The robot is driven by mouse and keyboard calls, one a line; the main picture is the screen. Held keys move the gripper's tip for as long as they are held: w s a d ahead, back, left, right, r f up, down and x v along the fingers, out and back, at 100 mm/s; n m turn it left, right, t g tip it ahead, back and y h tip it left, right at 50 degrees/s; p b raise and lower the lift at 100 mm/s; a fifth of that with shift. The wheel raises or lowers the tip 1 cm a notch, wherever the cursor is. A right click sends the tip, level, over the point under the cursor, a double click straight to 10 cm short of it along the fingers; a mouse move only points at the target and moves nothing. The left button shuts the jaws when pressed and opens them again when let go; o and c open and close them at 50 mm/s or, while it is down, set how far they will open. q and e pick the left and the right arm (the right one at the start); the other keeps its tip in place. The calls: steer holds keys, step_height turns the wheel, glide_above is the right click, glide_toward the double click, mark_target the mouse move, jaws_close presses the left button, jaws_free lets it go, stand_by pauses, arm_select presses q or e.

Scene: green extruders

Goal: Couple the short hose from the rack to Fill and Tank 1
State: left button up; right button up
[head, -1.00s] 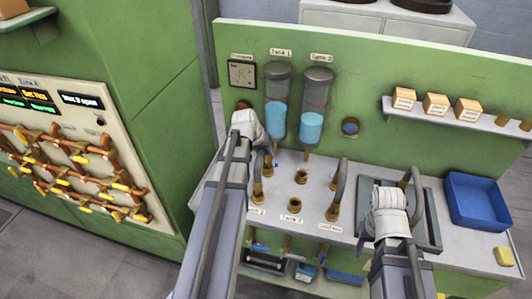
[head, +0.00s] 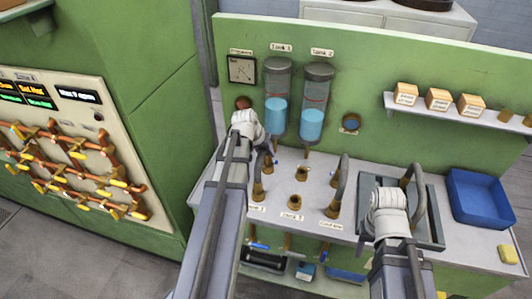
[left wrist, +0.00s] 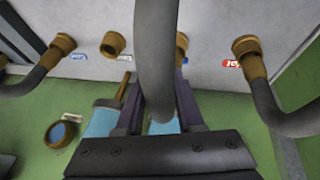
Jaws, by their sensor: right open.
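My left gripper (head: 266,146) is over the back left of the bench, below the two tanks. In the left wrist view, a thick grey hose (left wrist: 156,50) runs between its fingers, which look shut on it; its ends are hidden there. Brass ports (head: 301,176) stand on the bench top. A brass port (left wrist: 113,43) also shows left of the held hose in the wrist view. Another hose (head: 341,182) stands on the bench right of the ports. My right gripper (head: 388,192) is open and empty over the grey tray (head: 437,232); its fingertips are hard to see.
Tank 1 (head: 277,85) and Tank 2 (head: 317,90) hang on the green panel. A grey hose (head: 419,208) with a brass end stands in the tray beside my right gripper. A blue bin (head: 480,195) and yellow sponge (head: 508,254) lie right. Pipework fills the left wall.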

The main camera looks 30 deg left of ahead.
mark_target(260, 151)
arm_select(q)
steer(key=o, duration=0.4)
steer(key=shift+o, duration=0.2)
steer(key=p+v, duration=0.7)
steer(key=v, duration=0.1)
steer(key=shift+f, duration=0.1)
